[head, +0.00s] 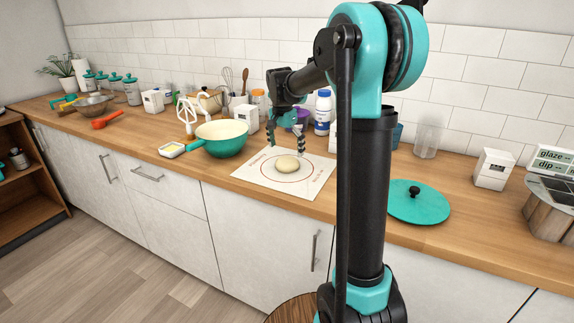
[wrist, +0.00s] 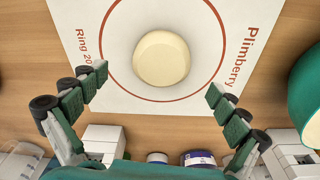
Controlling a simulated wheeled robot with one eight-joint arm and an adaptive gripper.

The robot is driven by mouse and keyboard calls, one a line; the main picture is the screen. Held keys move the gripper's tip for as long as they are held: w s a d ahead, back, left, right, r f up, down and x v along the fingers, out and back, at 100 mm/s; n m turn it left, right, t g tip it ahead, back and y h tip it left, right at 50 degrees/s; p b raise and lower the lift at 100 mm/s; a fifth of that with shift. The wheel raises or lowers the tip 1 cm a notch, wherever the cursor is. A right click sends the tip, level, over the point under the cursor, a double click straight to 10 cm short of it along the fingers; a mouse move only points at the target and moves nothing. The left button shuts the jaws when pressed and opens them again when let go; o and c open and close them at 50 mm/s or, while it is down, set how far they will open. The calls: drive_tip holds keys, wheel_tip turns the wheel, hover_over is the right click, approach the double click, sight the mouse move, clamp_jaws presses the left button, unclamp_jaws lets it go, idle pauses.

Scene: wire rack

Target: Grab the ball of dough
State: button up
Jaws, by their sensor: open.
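The ball of dough (head: 287,165) is a pale, smooth, slightly flattened ball. It sits inside the red ring of a white mat (head: 247,178) on the wooden counter. In the wrist view the dough (wrist: 161,58) is at upper centre, on the printed mat (wrist: 120,96). My gripper (head: 285,147) is open and empty, pointing down behind and above the dough. In the wrist view the two fingers of my gripper (wrist: 157,80) are spread wide to either side, with the dough ahead between their tips. Neither finger appears to touch the dough.
A teal lid (head: 417,205) lies to the right. The counter in front of the mat is narrow.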

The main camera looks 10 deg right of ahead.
sight(287, 160)
drive_tip(key=f, duration=0.5)
drive_tip(key=shift+w+d, duration=0.2)
drive_tip(key=shift+w, duration=0.15)
drive_tip(key=c, duration=1.4)
